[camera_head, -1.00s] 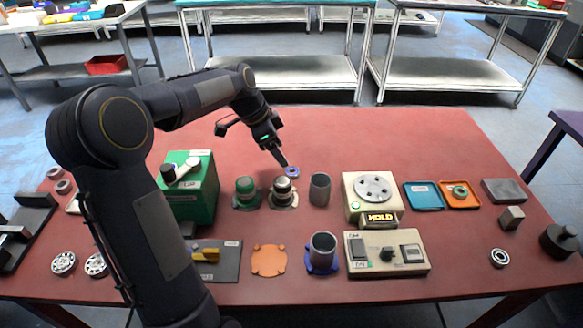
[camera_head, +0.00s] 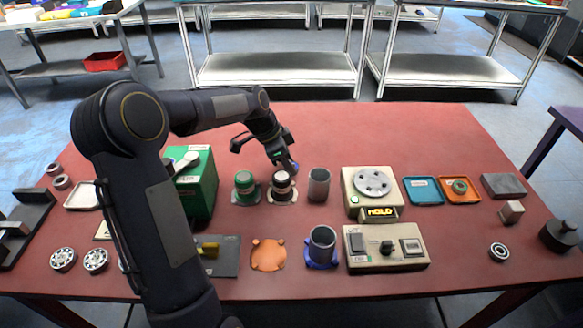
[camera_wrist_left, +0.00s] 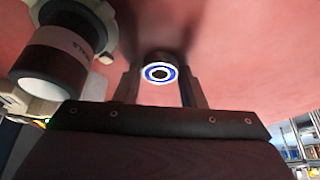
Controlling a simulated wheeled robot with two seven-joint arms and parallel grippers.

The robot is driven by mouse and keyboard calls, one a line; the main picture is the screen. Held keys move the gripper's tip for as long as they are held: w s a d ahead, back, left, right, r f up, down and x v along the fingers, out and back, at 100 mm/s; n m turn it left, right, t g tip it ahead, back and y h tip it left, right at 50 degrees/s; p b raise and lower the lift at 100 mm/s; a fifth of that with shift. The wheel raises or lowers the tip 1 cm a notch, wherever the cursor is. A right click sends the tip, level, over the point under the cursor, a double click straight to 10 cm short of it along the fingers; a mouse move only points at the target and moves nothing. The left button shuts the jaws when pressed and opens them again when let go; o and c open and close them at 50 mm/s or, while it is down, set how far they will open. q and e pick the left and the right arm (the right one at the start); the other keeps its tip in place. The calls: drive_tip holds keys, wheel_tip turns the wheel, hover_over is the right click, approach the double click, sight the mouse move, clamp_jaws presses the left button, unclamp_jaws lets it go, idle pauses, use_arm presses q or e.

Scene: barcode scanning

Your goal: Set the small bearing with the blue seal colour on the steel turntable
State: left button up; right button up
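The small bearing with a blue seal (camera_wrist_left: 160,73) lies on the red table between the fingertips of my left gripper (camera_wrist_left: 160,88). The fingers straddle it, with narrow gaps at its sides. In the head view my left gripper (camera_head: 291,165) points down behind the row of fixtures and hides most of the bearing. The steel turntable (camera_head: 373,183) is a round, holed disc on a cream box with a lit HOLD display, right of the gripper. Nothing lies on the turntable. My right gripper is not in view.
A green box (camera_head: 199,185) is to the left. Blue (camera_head: 423,192) and orange (camera_head: 461,197) trays lie right of the turntable. The table behind is clear.

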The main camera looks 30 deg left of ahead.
sight(297, 165)
use_arm(q)
drive_tip(key=c, duration=0.6)
drive_tip(key=shift+o, duration=0.2)
drive_tip(key=shift+r, duration=0.55)
wheel_tip(297, 165, up, 2)
drive_tip(key=shift+r, duration=0.25)
drive_tip(key=s+d+r, duration=0.7)
drive_tip(key=s+r, duration=0.2)
drive_tip(key=s, duration=0.3)
drive_tip(key=shift+s+r, duration=0.15)
drive_tip(key=shift+r, duration=0.05)
